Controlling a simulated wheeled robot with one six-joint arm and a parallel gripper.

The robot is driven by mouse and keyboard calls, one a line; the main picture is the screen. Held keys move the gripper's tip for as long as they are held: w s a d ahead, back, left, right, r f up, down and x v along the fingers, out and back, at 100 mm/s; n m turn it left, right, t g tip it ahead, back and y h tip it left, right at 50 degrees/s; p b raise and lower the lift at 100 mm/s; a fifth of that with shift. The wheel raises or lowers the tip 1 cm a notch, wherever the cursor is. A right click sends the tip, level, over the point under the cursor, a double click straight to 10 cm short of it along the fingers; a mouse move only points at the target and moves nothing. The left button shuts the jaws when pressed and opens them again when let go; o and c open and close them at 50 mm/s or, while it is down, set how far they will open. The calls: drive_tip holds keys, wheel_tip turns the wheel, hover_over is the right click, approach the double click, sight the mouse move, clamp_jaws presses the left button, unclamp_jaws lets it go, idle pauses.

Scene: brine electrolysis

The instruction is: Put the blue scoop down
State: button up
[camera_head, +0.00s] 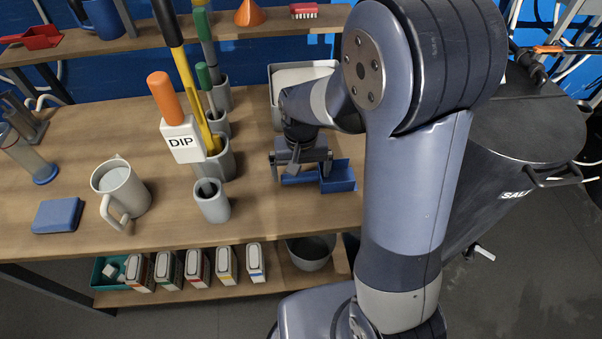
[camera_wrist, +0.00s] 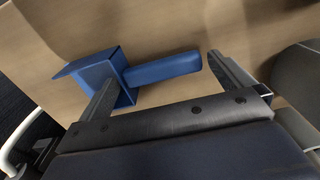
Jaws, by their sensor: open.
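The blue scoop (camera_head: 338,177) rests on the wooden worktop (camera_head: 300,222), its box-shaped end to the right and its handle to the left. It also shows in the wrist view (camera_wrist: 165,68), where its handle lies across the space between my fingertips. My gripper (camera_head: 300,170) is open over the handle, and it also shows in the wrist view (camera_wrist: 160,70). One finger overlaps the scoop's box end in that view; I cannot tell whether it touches. The other finger is just past the handle's end. In the head view, my gripper hides part of the handle.
A grey tray (camera_head: 290,76) stands behind my gripper. Grey holders with tall tools, including one labelled DIP (camera_head: 182,140), stand to the left. A white jug (camera_head: 122,190) and a blue block (camera_head: 57,215) are farther left. The worktop in front of the scoop is clear.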

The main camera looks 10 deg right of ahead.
wheel_tip(320, 180, up, 10)
idle(0.3)
